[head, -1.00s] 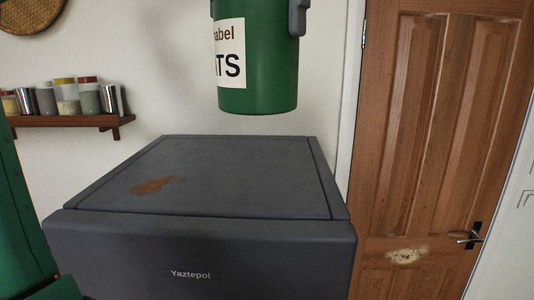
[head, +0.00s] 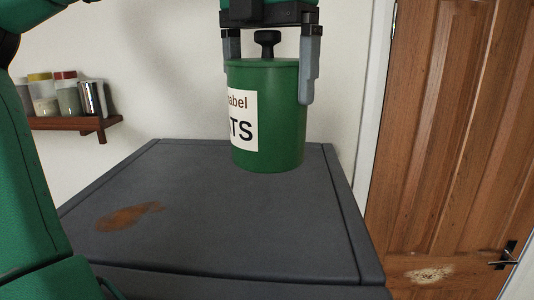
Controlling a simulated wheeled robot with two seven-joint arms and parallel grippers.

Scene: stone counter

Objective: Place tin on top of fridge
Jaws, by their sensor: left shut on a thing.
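The tin (head: 280,120) is a green cylinder with a white label and a dark knob on its lid. It is upright over the back right part of the fridge top. My left gripper (head: 268,80) comes down from above with its grey fingers on either side of the tin's upper part, shut on it. The dark grey fridge (head: 220,230) has a flat top with a rusty brown stain. The tin's bottom overlaps the fridge top in the picture; I cannot tell whether it touches. My right gripper is not in view.
A wooden shelf (head: 75,124) with several jars is on the wall at the left. A brown wooden door (head: 450,130) with a dark handle stands at the right. The rest of the fridge top is clear.

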